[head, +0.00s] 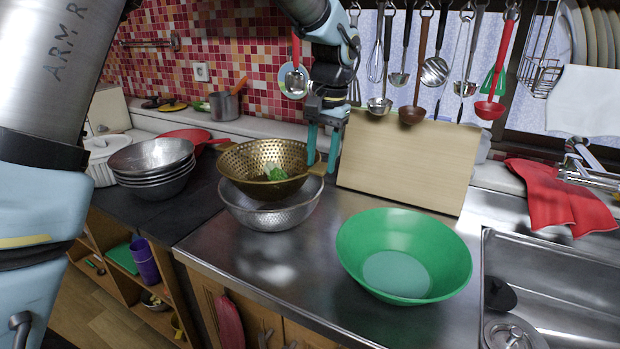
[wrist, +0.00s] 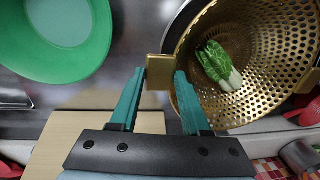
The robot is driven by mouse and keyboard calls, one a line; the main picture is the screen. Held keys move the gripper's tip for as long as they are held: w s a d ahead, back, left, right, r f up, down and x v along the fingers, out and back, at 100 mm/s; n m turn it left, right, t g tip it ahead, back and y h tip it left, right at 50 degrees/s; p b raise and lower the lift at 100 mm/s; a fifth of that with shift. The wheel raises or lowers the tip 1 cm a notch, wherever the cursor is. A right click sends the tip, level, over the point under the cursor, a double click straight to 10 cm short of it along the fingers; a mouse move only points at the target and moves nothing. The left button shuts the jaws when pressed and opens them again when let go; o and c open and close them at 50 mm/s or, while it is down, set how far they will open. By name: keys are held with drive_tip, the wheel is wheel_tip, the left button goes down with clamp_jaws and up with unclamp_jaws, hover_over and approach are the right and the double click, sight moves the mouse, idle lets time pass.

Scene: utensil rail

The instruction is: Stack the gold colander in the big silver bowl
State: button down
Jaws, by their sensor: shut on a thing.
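The gold colander (head: 236,165) has a green leafy vegetable (head: 275,172) with white stalks in it. My gripper (head: 322,165) is shut on the colander's right-hand handle. The wrist view shows the teal fingers (wrist: 159,75) on either side of that gold handle, with the colander (wrist: 275,50) to the right. A silver bowl (head: 272,217) with a perforated-looking wall stands on the steel counter directly below the colander. The colander is roughly level and overlaps the bowl's back rim, hiding part of its inside. I cannot tell whether the two touch.
A big green bowl (head: 430,237) stands to the right on the steel counter (head: 265,270). Several nested silver bowls (head: 152,157) stand at left. A wooden board (head: 405,160) leans behind. Utensils hang from the rail above. The sink (head: 545,285) is at far right.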

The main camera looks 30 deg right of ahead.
sight(322, 167)
wheel_tip(322, 167, down, 4)
drive_tip(key=shift+f+p, duration=0.25)
drive_tip(key=shift+p, duration=0.3)
drive_tip(key=shift+f, duration=0.2)
drive_tip(key=shift+f+b, duration=0.3)
drive_tip(key=shift+f, duration=0.15)
drive_tip(key=shift+c, duration=1.8)
unclamp_jaws()
